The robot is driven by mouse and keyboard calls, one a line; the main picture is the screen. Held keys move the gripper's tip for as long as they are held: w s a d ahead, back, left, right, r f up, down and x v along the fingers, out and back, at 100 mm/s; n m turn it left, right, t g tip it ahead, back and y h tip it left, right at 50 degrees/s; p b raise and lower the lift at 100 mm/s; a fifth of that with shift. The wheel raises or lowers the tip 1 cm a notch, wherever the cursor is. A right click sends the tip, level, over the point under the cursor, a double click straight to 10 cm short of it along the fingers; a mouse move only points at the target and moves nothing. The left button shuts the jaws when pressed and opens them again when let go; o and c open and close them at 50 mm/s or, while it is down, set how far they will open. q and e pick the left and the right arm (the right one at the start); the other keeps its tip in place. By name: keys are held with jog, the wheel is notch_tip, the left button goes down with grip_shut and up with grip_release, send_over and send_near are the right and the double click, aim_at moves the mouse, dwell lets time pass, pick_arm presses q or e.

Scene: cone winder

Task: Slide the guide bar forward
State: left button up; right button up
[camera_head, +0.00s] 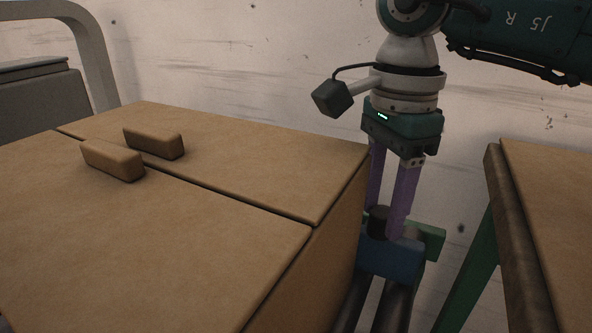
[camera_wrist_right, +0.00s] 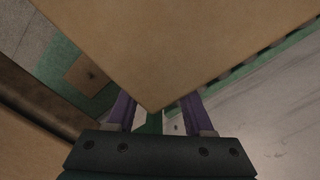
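My right gripper (camera_head: 383,219) points down past the right edge of a tan cabinet, its two purple fingers apart. A short dark knob (camera_head: 378,218) stands on a blue block (camera_head: 391,260) between the fingertips. I cannot tell whether the fingers touch the knob. A green piece (camera_head: 433,238) shows behind the blue block. I cannot tell which of these parts is the guide bar. In the right wrist view, the purple fingers (camera_wrist_right: 157,104) show at both sides of the cabinet corner, which hides what lies between the tips. My left gripper is in neither view.
The tan cabinet (camera_head: 250,181) with two raised handles (camera_head: 152,142) stands close to the left of my right gripper. Dark round rails (camera_head: 394,302) run below the blue block. A tan table (camera_head: 550,190) on a green leg stands at right.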

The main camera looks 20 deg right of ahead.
jog(key=shift+o, duration=1.1)
jog(key=shift+d, duration=0.1)
notch_tip(320, 180, up, 10)
jog(key=p, duration=0.1)
